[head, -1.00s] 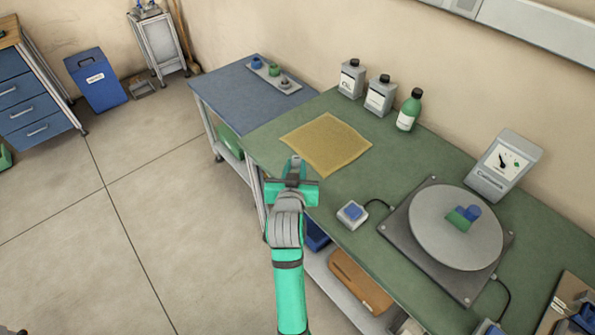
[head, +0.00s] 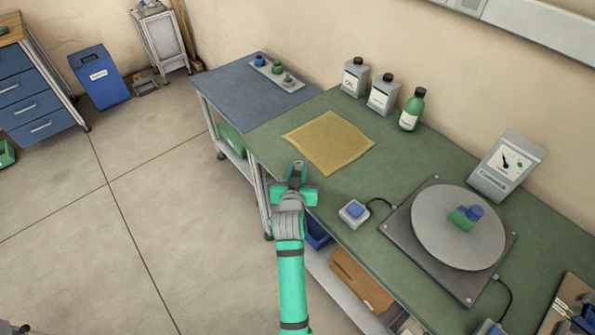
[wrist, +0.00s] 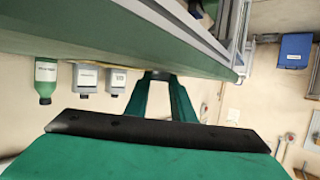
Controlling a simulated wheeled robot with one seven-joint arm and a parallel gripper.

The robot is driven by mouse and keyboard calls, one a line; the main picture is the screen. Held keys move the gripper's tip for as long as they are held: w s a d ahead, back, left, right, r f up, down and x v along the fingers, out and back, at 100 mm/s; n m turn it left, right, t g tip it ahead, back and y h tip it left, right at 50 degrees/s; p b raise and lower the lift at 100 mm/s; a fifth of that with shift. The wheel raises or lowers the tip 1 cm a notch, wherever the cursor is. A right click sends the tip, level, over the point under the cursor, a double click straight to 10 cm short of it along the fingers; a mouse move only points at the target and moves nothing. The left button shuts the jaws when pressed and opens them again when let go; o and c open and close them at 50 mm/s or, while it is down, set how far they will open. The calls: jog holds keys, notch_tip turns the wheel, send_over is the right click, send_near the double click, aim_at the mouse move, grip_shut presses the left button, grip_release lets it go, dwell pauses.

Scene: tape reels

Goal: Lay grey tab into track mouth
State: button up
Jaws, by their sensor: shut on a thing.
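My gripper (head: 298,170) is near the front edge of the green bench, left of the blue-button box. It points away from the head camera. In the wrist view my gripper (wrist: 158,76) has its green fingers closing in on a small dark piece at their tips. The piece is mostly hidden, and I cannot tell whether it is the grey tab. A green and blue part (head: 463,217) sits on the round grey turntable (head: 435,235). I cannot make out a track mouth for certain.
A yellow mat (head: 328,142) lies beyond my gripper. Two grey canisters (head: 383,94) and a green bottle (head: 412,110) stand along the wall. The blue-button box (head: 353,212) is to the right. A tray (head: 284,74) with small blue, green and grey pieces lies on the blue table (head: 235,92).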

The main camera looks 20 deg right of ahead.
jog(key=shift+f, duration=0.35)
